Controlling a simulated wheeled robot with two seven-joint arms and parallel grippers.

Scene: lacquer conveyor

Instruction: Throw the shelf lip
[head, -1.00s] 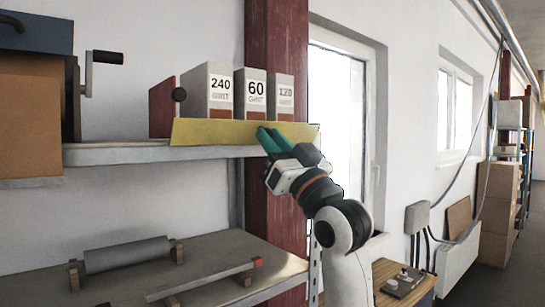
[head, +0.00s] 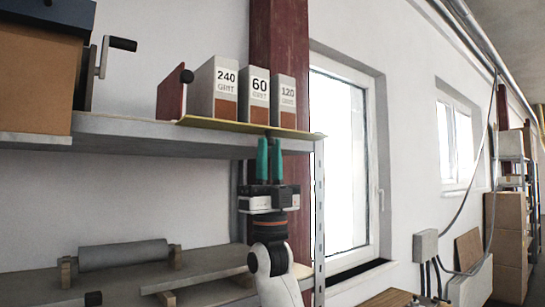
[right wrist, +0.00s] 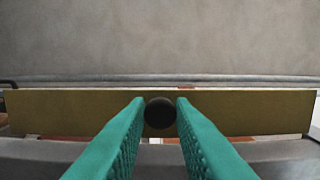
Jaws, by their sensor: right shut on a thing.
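The shelf lip (head: 300,133) is a long yellow strip along the front edge of the upper shelf. In the head view it shows as a thin, nearly edge-on band below the grit boxes. In the right wrist view the lip (right wrist: 60,112) spans almost the full width. My right gripper (head: 270,143) points up at the lip from below. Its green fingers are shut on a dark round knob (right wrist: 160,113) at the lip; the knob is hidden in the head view. My left gripper is not in view.
Grit boxes marked 240 (head: 226,75), 60 (head: 258,85) and 120 (head: 287,92) stand behind the lip beside a red plate (head: 171,93) with a black knob. A lower shelf (head: 40,285) holds a grey roller (head: 123,255). A red post (head: 275,35) rises behind.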

